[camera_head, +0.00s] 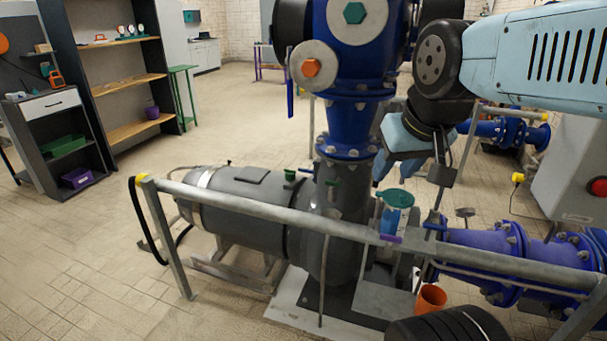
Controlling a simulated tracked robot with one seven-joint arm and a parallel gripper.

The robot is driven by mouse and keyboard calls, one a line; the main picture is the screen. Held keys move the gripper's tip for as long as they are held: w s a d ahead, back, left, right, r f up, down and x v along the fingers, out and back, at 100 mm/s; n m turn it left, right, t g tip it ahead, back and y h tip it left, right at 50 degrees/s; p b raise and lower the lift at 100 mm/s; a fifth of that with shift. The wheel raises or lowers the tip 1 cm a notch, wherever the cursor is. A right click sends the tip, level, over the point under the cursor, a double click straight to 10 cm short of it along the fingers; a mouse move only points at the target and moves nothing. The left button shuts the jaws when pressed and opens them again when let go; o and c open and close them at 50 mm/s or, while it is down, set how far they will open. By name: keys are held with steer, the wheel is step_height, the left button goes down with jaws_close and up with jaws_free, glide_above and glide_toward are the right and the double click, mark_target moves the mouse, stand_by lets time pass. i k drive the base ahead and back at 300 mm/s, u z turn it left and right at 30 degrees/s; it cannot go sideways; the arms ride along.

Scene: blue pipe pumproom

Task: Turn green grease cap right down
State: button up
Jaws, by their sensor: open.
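A small green cap (290,174) sits on top of the grey motor housing, left of the pump's vertical column. A second green piece (333,183) shows on the column just to its right. I cannot tell for sure which one is the grease cap. My gripper (393,172) hangs from the light blue arm at the right of the column, pointing down, open and apart from both green parts. Its fingertips are small and partly hidden.
A grey handrail (250,208) crosses in front of the motor. A green-lidded container (397,200) and an orange cup (431,298) stand near the pump's right side. The blue pump column (347,125) rises beside my gripper. Tiled floor at left is clear.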

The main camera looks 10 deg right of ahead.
mark_target(290, 176)
steer(key=k, duration=0.55)
steer(key=u, duration=0.2)
steer(key=i, duration=0.9)
steer(key=k, duration=0.5)
steer(key=u, duration=0.95)
steer(key=i, duration=0.9)
steer(key=u, duration=0.05)
